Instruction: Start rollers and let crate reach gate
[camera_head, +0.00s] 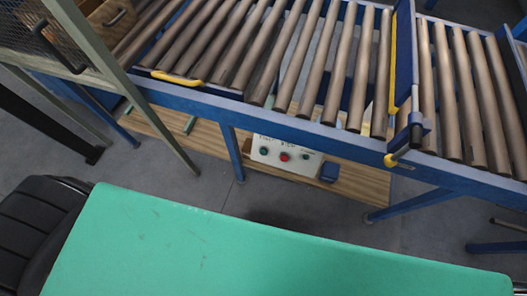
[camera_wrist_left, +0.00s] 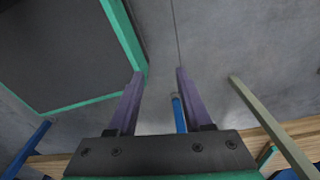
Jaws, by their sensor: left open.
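The roller conveyor (camera_head: 265,55) runs across the top of the head view, with grey-brown rollers in a blue frame. A control box (camera_head: 285,157) with green buttons and a red one sits below the front rail. The gate (camera_head: 404,65), a blue panel with yellow edging, stands across the rollers at right. A brown box-like thing with a dark handle (camera_head: 112,16) is partly cut off at the upper left; I cannot tell if it is the crate. My left gripper (camera_wrist_left: 159,72) is open and empty in the left wrist view, over grey floor. Neither gripper shows in the head view.
A mesh panel with a grey-green post (camera_head: 118,75) stands at left before the conveyor. A wooden lower shelf (camera_head: 350,180) lies under the rollers. A large green surface (camera_head: 240,250) fills the foreground. Grey floor is clear between it and the conveyor.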

